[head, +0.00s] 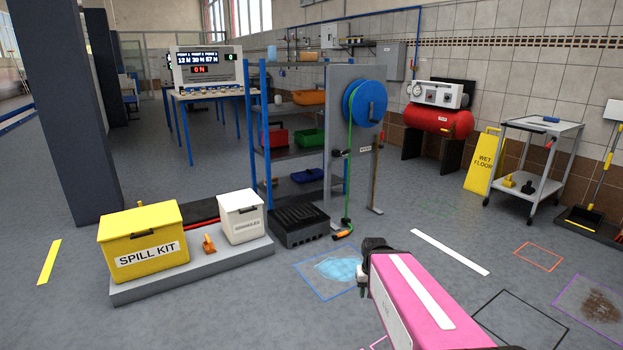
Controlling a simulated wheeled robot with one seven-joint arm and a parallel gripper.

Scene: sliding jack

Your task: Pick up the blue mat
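No thing that I can clearly call a blue mat shows in the head view. A light blue, irregular patch (338,268) lies on the floor inside a blue outlined square; it looks like a puddle, but I cannot be sure. My pink arm reaches in from the bottom right, and my dark gripper (363,284) is at its far end, just right of that patch in the picture. The gripper covers the right part of the square. Its fingers are small and partly hidden, so I cannot tell their opening. A small blue item (551,119) lies on the grey cart.
A yellow spill kit box (143,236) and a white box (240,216) stand on a grey platform (190,278). A dark crate (299,227) is beside the blue rack. A yellow wet floor sign (484,160) stands by the cart (532,160). The middle floor is open.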

